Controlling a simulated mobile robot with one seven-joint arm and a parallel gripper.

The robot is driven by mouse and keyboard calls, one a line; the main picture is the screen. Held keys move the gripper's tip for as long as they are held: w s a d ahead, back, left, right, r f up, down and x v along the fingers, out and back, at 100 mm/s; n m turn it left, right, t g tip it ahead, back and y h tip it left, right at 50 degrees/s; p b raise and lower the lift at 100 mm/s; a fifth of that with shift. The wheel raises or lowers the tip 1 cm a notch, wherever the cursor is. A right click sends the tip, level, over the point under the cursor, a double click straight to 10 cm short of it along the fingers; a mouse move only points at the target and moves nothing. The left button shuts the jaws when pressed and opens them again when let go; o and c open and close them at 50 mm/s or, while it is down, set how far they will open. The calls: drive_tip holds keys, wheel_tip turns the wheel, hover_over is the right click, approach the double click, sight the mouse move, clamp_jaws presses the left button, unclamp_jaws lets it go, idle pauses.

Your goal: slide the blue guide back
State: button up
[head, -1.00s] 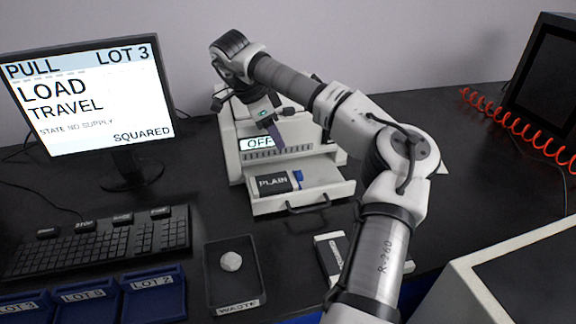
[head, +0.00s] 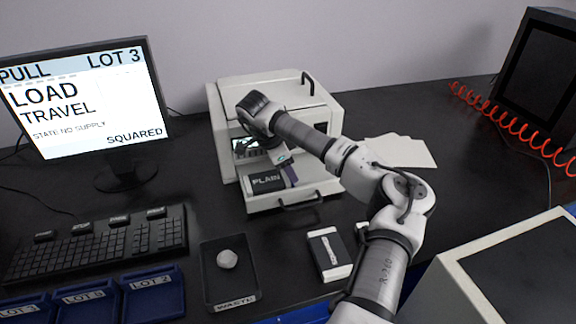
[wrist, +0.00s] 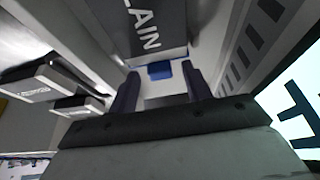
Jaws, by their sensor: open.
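The blue guide (wrist: 160,71) shows in the wrist view as a small blue block at the end of the dark block marked PLAIN (wrist: 150,25). My open gripper (wrist: 159,72) has its two dark fingertips on either side of the guide, with a visible gap on each side. In the head view my gripper (head: 290,176) is low at the right end of the PLAIN block (head: 265,181), which lies in the pulled-out drawer (head: 262,206) of the white instrument (head: 222,140). The guide is hidden there behind my gripper.
A black waste tray (head: 212,285) with a pale lump (head: 227,259) and a black-and-white box (head: 329,253) stand in front of the drawer. The keyboard (head: 95,245), blue lot trays (head: 150,300) and monitor (head: 85,100) are left. Papers (head: 400,150) lie right of the instrument.

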clamp_jaws()
drive_tip(key=w+d, duration=0.1)
drive_tip(key=d, duration=0.4)
drive_tip(key=w+d+b, duration=0.1)
drive_tip(key=d, duration=0.1)
drive_tip(key=shift+w+d, duration=0.3)
drive_tip(key=shift+d, duration=0.1)
unclamp_jaws()
drive_tip(key=b+v, duration=0.2)
drive_tip(key=v, duration=1.2)
